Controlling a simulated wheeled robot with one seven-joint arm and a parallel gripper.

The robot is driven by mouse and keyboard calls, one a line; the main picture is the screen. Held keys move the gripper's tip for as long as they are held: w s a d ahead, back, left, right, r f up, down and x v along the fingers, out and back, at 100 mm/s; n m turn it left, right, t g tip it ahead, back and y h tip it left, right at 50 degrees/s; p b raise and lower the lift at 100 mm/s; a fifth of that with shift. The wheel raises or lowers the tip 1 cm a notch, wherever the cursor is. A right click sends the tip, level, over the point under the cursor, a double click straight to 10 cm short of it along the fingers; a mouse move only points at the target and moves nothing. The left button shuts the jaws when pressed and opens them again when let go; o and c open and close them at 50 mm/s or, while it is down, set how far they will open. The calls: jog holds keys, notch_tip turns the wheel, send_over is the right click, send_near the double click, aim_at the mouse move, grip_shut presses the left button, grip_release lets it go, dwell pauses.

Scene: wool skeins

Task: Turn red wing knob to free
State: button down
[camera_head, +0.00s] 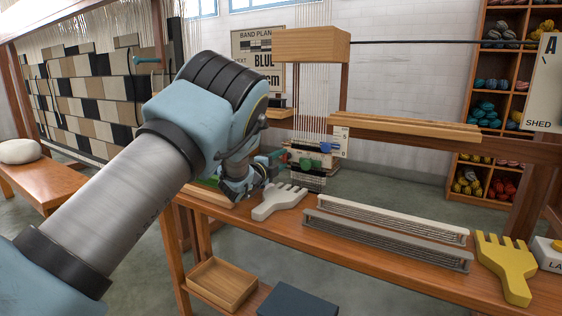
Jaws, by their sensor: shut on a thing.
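My gripper (270,160) is at the left side of the small band loom (308,152), beneath the wooden block and its hanging warp threads. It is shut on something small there. A small patch of red shows by the fingertips, likely the red wing knob (283,158). Most of it is hidden by the gripper and too small for me to tell its angle. The loom carries a blue piece, green parts and a white marked card (341,142) at its right.
On the wooden bench (330,263) lie a pale comb (279,201), two long grey racks (385,236) and a yellow comb (506,266). An open wooden tray (221,284) and a dark box (297,301) are below. A wooden beam (405,127) crosses behind.

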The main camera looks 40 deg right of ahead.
jog(key=shift+c, duration=1.8)
grip_release()
jog(key=v, duration=1)
jog(key=shift+a, duration=0.4)
jog(key=shift+s+a, duration=0.1)
